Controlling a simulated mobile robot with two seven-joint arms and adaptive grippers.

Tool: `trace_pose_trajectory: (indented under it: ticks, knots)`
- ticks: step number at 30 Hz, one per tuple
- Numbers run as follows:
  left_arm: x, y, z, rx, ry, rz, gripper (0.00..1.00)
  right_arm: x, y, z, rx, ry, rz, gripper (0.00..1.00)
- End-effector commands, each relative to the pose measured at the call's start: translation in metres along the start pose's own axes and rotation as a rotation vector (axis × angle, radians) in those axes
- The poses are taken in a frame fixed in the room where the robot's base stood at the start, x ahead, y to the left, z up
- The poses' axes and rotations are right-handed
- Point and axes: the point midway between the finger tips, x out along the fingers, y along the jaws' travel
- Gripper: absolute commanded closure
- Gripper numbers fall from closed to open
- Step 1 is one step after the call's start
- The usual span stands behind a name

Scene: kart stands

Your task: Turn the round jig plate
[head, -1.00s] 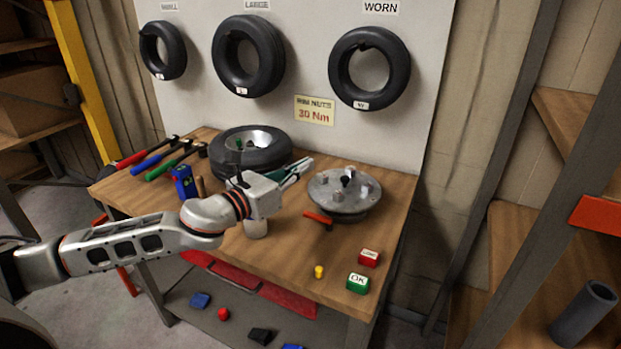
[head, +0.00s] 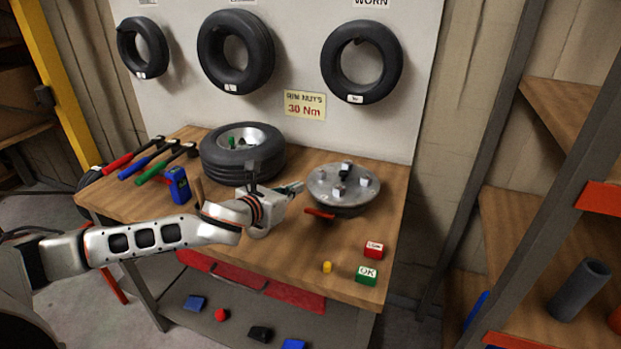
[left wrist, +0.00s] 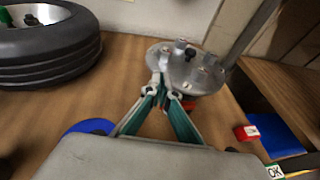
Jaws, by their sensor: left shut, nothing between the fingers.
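The round jig plate (head: 343,184) is a grey metal disc with several upright studs, on the right part of the bench. A red-orange handle (head: 320,213) sticks out low at its front left. The plate also shows in the left wrist view (left wrist: 205,72). My left gripper (head: 299,187) is shut and empty, just left of the plate and pointing at it. In the left wrist view its green-sided fingers (left wrist: 163,68) meet in front of the plate's left edge; I cannot tell whether they touch it. My right gripper is not in view.
A tyre on a rim (head: 243,155) lies behind my left gripper. A red block (head: 373,250), green OK block (head: 366,275) and yellow piece (head: 327,267) sit at the front right. A shelf rack (head: 540,215) stands beyond.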

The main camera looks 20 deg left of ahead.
Motion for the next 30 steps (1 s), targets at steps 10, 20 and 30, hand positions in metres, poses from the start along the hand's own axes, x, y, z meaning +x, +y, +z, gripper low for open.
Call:
trace_pose_trajectory:
  ticks: [10, 20, 30]
  knots:
    - [0.061, 0.000, 0.008, 0.001, -0.002, 0.001, 1.00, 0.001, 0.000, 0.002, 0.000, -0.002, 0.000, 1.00]
    - [0.079, 0.000, 0.012, 0.001, -0.001, -0.001, 1.00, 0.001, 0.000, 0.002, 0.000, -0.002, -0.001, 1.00]
    - [0.076, 0.005, 0.012, 0.001, 0.000, 0.002, 1.00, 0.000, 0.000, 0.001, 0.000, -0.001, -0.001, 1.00]
